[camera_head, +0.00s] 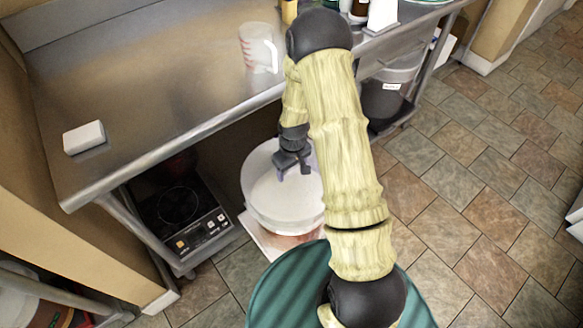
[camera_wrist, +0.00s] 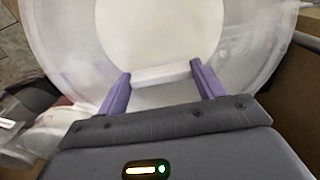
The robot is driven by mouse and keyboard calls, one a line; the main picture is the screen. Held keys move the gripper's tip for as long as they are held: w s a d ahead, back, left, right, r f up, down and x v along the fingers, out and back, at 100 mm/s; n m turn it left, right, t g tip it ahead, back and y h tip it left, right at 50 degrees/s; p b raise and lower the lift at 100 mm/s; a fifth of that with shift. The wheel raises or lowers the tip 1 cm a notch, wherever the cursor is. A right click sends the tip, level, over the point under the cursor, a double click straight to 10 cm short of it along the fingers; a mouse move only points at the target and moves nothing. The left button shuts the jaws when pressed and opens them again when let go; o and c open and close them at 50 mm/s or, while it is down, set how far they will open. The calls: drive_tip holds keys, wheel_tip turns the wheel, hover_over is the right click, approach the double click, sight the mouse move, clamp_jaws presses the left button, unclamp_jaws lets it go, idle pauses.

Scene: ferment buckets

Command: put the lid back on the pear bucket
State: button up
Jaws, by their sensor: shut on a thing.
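A pale bucket (camera_head: 262,215) stands low beside the steel counter, with a reddish tint near its base. I cannot read a label on it, so I cannot tell whether it is the pear bucket. My gripper (camera_head: 292,172) reaches down over it. In the wrist view, my gripper (camera_wrist: 160,82) is shut on the raised white grip of the round white lid (camera_wrist: 160,35), one purple finger at each end. A translucent ring surrounds the lid's disc. I cannot tell whether the lid is seated or hovers slightly.
A labelled bucket with dark contents (camera_head: 385,100) stands on the low shelf behind my arm. The counter (camera_head: 165,75) holds a measuring jug (camera_head: 258,48) and a white block (camera_head: 84,137). An induction cooker (camera_head: 183,215) is left of the pale bucket. Tiled floor lies open at right.

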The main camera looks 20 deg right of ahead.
idle(0.4)
drive_tip(key=o, duration=1.4)
drive_tip(key=shift+r, duration=0.15)
drive_tip(key=shift+r+p, duration=2.9)
drive_tip(key=shift+r, duration=0.5)
clamp_jaws()
